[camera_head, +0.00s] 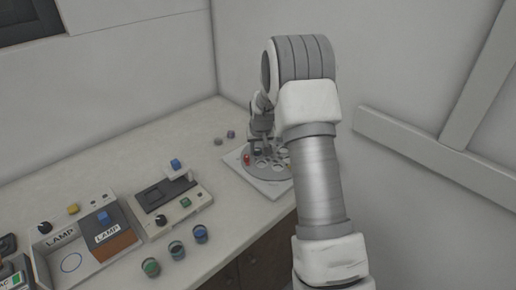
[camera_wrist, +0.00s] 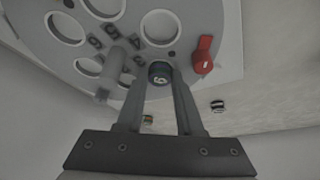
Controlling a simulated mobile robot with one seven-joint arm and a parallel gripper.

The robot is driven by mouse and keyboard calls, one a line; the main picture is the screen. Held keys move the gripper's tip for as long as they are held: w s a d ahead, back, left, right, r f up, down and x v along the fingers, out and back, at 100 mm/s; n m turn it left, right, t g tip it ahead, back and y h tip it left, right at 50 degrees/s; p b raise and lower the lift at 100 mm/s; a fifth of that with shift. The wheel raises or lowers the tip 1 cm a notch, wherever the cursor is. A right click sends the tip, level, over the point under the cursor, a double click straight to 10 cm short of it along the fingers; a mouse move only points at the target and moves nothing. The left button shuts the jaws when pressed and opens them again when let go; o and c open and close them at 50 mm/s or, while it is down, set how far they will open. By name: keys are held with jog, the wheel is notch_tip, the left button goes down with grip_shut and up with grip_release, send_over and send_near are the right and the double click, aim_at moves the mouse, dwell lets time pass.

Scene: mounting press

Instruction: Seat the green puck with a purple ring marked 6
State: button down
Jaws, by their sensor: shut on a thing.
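My gripper (camera_wrist: 160,78) is shut on a small dark puck (camera_wrist: 160,71) with a greenish-blue tint and a pale mark on its top. I cannot read the mark surely or make out a purple ring. The puck is at the fingertips, over the edge of a grey round plate (camera_wrist: 72,77) with several round holes and dark numbers beside them. I cannot tell whether the puck touches the plate. In the head view, my gripper (camera_head: 262,140) points down over the plate (camera_head: 263,173), and my arm hides part of it.
Two small grey discs (camera_head: 219,141) lie behind the plate. Lamp boxes (camera_head: 92,237) are at left; walls are close behind.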

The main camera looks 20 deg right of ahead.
jog(key=shift+c, duration=2.4)
grip_release()
jog(key=shift+f, duration=0.1)
jog(key=shift+s, duration=0.1)
jog(key=v, duration=1.7)
jog(key=shift+r+p, duration=0.3)
jog(key=shift+p, duration=0.15)
